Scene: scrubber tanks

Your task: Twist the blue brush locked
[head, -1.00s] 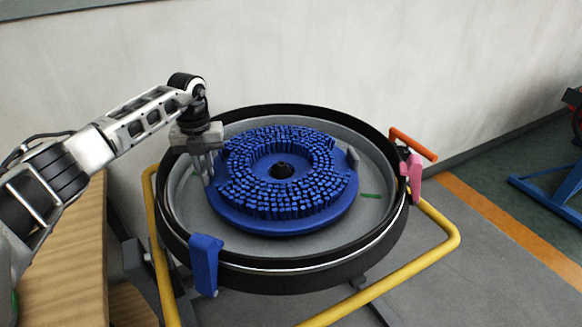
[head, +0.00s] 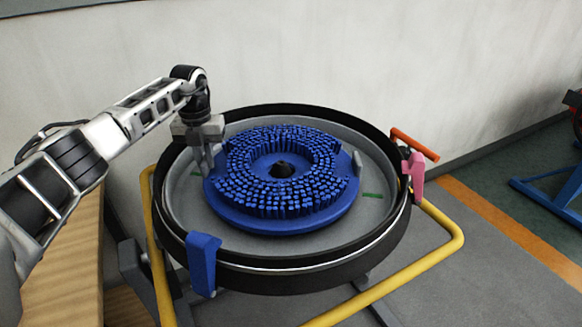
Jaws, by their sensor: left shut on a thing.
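Green marks (head: 371,196) show on the grey tank floor to the right. My right gripper is not in view.
A blue clamp (head: 203,265) sits on the front left rim, and a pink clamp (head: 415,175) and an orange-red handle (head: 414,144) at the right. A yellow tube frame (head: 400,285) surrounds the tank. A wooden surface (head: 65,275) is at left; a wall (head: 400,60) stands behind.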

